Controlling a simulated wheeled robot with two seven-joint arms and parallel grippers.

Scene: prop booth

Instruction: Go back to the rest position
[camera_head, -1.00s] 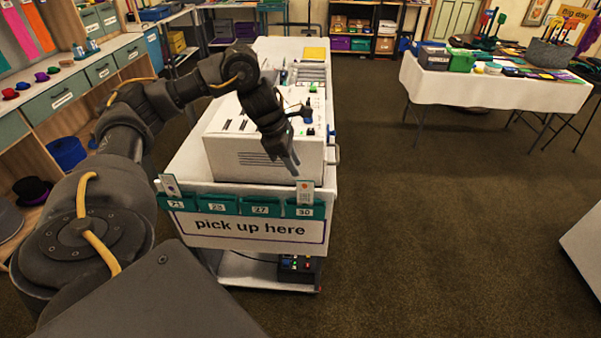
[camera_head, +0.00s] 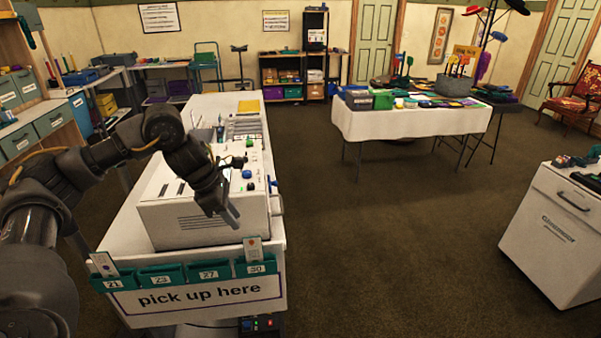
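My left gripper (camera_head: 231,217) hangs in front of the white box machine (camera_head: 215,218) on the cart, its fingers pointing down and to the right. The fingers look close together, but I cannot tell whether they are open or shut. I see nothing held in them. My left arm comes in from the left edge and reaches over the cart. My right gripper is not in view.
The white cart (camera_head: 118,238) bears a "pick up here" sign (camera_head: 200,295) and numbered green pockets. A cloth-covered table (camera_head: 410,124) with props stands at the back right. A white cabinet (camera_head: 553,235) is at the right edge. The brown floor (camera_head: 390,240) between is clear.

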